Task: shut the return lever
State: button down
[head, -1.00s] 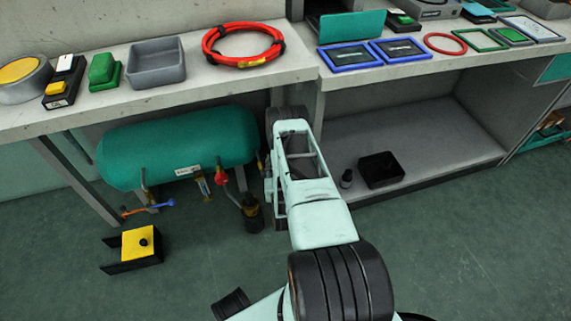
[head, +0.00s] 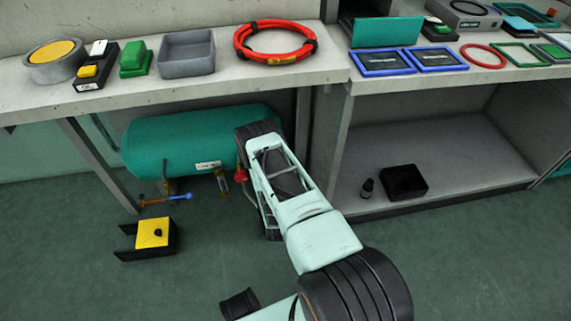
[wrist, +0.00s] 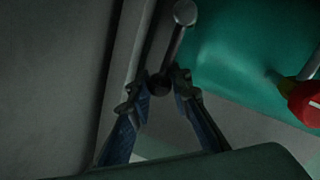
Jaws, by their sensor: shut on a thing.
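In the wrist view, a lever with a thin grey rod (wrist: 174,45) and a dark round knob (wrist: 158,86) stands at the end of the teal tank (wrist: 240,50). My gripper (wrist: 164,84) has its two blue-grey fingers closed around the knob end. I see no label naming this as the return lever. In the head view, the tank (head: 175,145) lies under the left bench. My arm covers its right end, and the gripper and this lever are hidden there.
A red valve knob (wrist: 304,102) sits right of the lever. An orange-and-blue handle (head: 168,199) hangs below the tank. A yellow-topped black block (head: 150,235) stands on the floor. The bench (head: 120,85) overhangs the tank, and a black box (head: 404,182) lies on the right shelf.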

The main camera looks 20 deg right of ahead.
dwell(0.4)
jog(key=c, duration=1.7)
grip_release()
jog(key=shift+c, duration=0.2)
notch_tip(320, 180, up, 10)
jog(key=shift+w, duration=0.1)
